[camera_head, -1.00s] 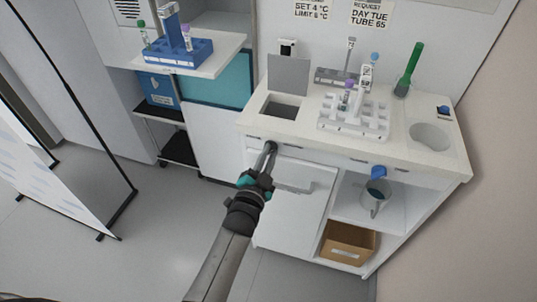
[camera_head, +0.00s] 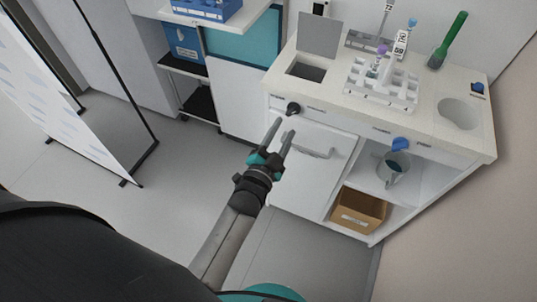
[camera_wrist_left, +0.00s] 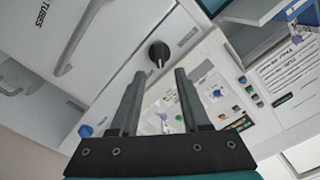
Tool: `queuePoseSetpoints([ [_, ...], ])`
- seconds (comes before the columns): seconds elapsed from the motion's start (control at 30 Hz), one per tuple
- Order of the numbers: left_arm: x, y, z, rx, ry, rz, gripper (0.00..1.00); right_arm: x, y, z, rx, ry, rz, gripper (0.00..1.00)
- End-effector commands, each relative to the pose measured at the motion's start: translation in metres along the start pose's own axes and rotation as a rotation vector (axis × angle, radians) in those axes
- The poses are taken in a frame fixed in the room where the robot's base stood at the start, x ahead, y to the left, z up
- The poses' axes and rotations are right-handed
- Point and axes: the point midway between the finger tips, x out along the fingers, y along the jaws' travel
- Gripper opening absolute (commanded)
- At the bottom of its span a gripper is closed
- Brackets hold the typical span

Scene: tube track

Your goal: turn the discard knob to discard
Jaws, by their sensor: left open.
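A black knob (camera_head: 293,108) sits on the left of the white cabinet's front panel, below the open square hatch (camera_head: 306,72). Small labels flank it, too small to read. A blue knob (camera_head: 400,144) sits further right on the same panel; I cannot read which label says discard. My left gripper (camera_head: 281,130) is open and empty, its fingertips just short of the black knob and apart from it. In the left wrist view the black knob (camera_wrist_left: 158,52) lies ahead between the fingertips (camera_wrist_left: 160,76), its pointer toward the gripper. My right gripper is not in view.
A white tube rack (camera_head: 382,84) stands on the counter, with a green brush (camera_head: 447,40) behind it. A door handle (camera_head: 309,147) sticks out just right of the left gripper. A jug (camera_head: 391,172) and a cardboard box (camera_head: 358,211) stand on the open shelves.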

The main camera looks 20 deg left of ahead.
Motion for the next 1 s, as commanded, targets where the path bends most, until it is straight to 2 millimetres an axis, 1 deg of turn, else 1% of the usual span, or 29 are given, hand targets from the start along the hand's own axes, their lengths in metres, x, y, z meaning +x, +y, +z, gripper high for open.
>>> queuePoseSetpoints([
  [0.03,-0.011,0.0,-0.001,-0.001,-0.003,0.002,0.46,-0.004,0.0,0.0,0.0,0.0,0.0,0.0],
  [0.1,-0.025,0.0,0.0,-0.001,-0.004,0.003,0.46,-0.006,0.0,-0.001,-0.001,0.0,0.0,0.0],
  [0.3,-0.062,0.0,0.0,-0.001,-0.003,0.002,0.46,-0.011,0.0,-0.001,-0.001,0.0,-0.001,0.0],
  [0.4,-0.076,0.0,0.0,-0.001,-0.002,0.001,0.46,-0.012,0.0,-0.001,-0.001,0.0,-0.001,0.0],
  [0.5,-0.086,0.0,0.0,-0.001,-0.002,0.001,0.46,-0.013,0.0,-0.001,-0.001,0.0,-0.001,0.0],
  [0.7,-0.094,0.0,0.0,-0.001,0.0,0.0,0.46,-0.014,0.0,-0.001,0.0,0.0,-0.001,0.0],
  [1.0,-0.093,0.0,0.0,0.0,0.0,0.0,0.46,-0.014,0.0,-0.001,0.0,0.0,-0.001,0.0],
])
